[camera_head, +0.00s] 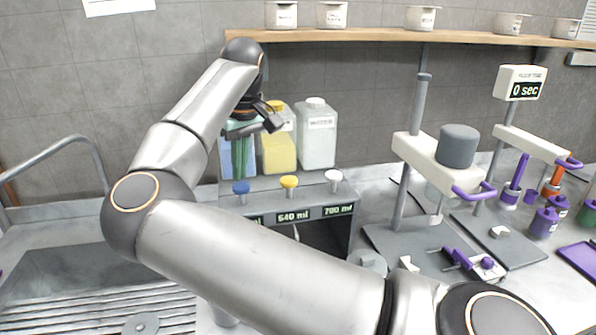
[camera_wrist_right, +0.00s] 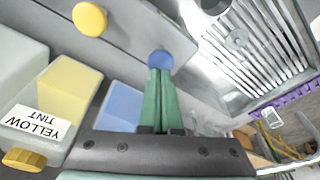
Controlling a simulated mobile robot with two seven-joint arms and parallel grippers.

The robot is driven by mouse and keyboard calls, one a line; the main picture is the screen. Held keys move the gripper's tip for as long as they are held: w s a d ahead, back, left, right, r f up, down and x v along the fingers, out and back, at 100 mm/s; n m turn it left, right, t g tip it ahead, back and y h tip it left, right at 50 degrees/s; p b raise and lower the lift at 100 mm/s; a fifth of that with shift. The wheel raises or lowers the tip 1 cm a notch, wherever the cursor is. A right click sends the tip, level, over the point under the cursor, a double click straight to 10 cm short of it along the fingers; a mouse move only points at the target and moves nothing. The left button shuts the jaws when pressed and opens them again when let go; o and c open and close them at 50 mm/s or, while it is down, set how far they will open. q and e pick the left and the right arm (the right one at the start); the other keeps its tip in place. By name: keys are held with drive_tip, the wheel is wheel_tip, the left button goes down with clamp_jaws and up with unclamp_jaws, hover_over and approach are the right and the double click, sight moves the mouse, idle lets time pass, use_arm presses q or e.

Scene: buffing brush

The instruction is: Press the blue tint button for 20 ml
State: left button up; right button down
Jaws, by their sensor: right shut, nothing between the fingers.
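The tint dispenser (camera_head: 290,200) has a blue button (camera_head: 241,187), a yellow button (camera_head: 289,182) and a white button (camera_head: 333,176) on top. The readouts below yellow and white show 640 ml and 700 ml; my right arm mostly hides the blue one's figure. My right gripper (camera_head: 240,172) is shut and empty, its green fingers pointing down above the blue button. In the right wrist view the fingertips (camera_wrist_right: 160,70) line up with the blue button (camera_wrist_right: 160,62), very close; I cannot tell whether they touch. My left gripper is not in view.
Behind the buttons stand a blue tint container (camera_wrist_right: 120,106), a yellow one (camera_head: 277,155) and a white one (camera_head: 317,140). A sink with a ridged drainboard (camera_head: 95,300) lies left. A press stand (camera_head: 409,180) and purple-handled tools stand right, below a wooden shelf (camera_head: 390,34).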

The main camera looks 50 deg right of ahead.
drive_tip(key=shift+f+b, duration=0.9)
drive_tip(key=shift+f, duration=0.6)
drive_tip(key=shift+r, duration=0.2)
drive_tip(key=shift+r+p, duration=1.3)
drive_tip(key=shift+r, duration=0.1)
wheel_tip(320, 180, up, 2)
drive_tip(key=shift+r+p, duration=0.1)
drive_tip(key=shift+p, duration=0.85)
wheel_tip(320, 180, up, 2)
drive_tip(key=shift+r+p, duration=0.1)
drive_tip(key=shift+p, duration=0.3)
drive_tip(key=shift+r, duration=0.8)
